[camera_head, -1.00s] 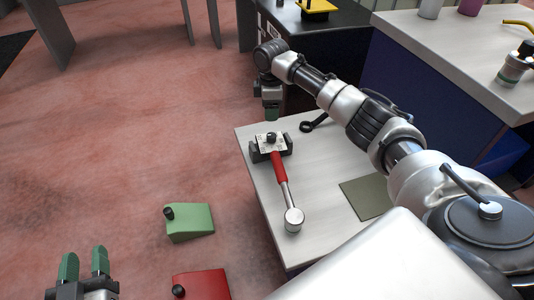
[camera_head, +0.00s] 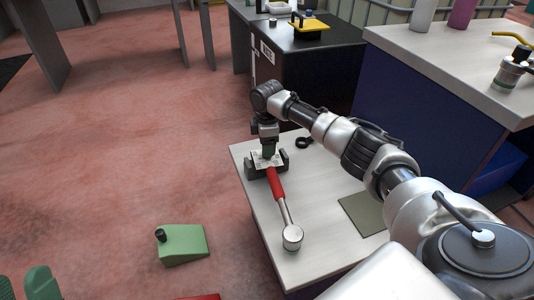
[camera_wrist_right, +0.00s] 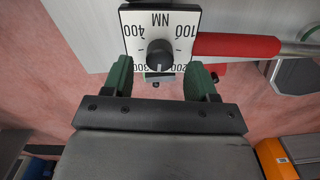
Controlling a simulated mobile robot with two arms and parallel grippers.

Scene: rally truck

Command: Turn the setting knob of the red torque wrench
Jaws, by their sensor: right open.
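The red torque wrench (camera_head: 276,185) lies on the light table, its silver head (camera_head: 292,235) nearer me and its dial end in a dark holder (camera_head: 283,162). In the right wrist view, its red grip (camera_wrist_right: 235,45) runs right from a white dial plate marked 100, 200, 300, 400 and NM. The black setting knob (camera_wrist_right: 160,54) stands in the plate's middle. My right gripper (camera_wrist_right: 161,80) is open, its green fingers either side of the plate's lower part and the knob apart from both. In the head view my right gripper (camera_head: 268,152) hides the knob. My left gripper (camera_head: 22,285) is open and empty at lower left.
A dark ring-ended tool (camera_head: 304,142) and an olive mat (camera_head: 364,213) lie on the table (camera_head: 320,190). A green block with a black knob (camera_head: 183,245) is on the left, with a red one (camera_head: 205,297) partly cut off. A higher counter (camera_head: 440,60) stands at right.

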